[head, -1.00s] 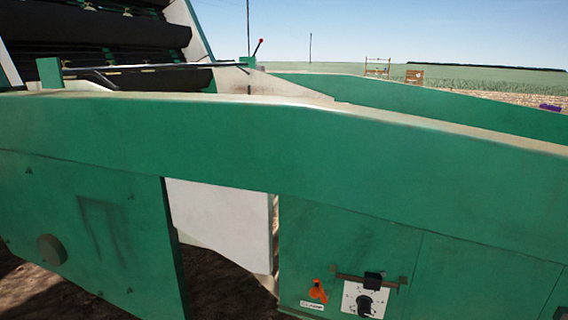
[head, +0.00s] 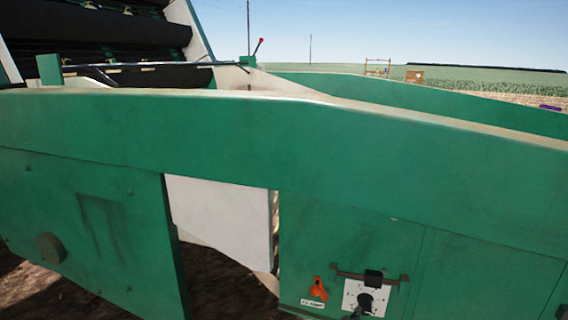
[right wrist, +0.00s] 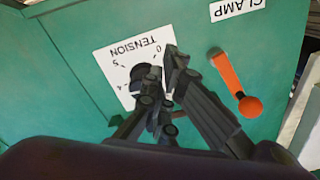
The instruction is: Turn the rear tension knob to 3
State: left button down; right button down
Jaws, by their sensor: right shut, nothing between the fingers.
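The tension knob (head: 365,299) is a dark round knob on a white dial plate (head: 352,290) low on the green side panel. In the right wrist view the plate (right wrist: 116,58) reads TENSION, with 0, 4 and 5 showing; the other numbers are hidden. The dark knob (right wrist: 143,76) is partly covered by my fingers, and its setting cannot be read. My right gripper (right wrist: 168,78) is shut and empty, with its fingertips right at the knob; whether they touch it is unclear. In the head view its dark tip (head: 357,312) shows at the bottom edge. My left gripper is out of view.
An orange clamp lever (right wrist: 236,84) stands beside the dial, close to my right fingers; it also shows in the head view (head: 318,289). A dark bracket (head: 373,277) sits just above the dial. The green panel to the right (head: 470,270) is clear.

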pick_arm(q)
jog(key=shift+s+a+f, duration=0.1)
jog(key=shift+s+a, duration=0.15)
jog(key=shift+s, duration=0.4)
pick_arm(e)
jog(key=shift+w+d, duration=0.1)
jog(key=shift+d, duration=0.4)
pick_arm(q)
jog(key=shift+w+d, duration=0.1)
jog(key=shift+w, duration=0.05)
pick_arm(e)
jog(key=shift+d, duration=0.1)
pick_arm(q)
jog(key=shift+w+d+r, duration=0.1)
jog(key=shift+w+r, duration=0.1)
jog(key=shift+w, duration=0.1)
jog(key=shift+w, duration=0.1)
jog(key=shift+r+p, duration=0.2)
jog(key=shift+p, duration=0.25)
pick_arm(e)
jog(key=shift+d, duration=0.2)
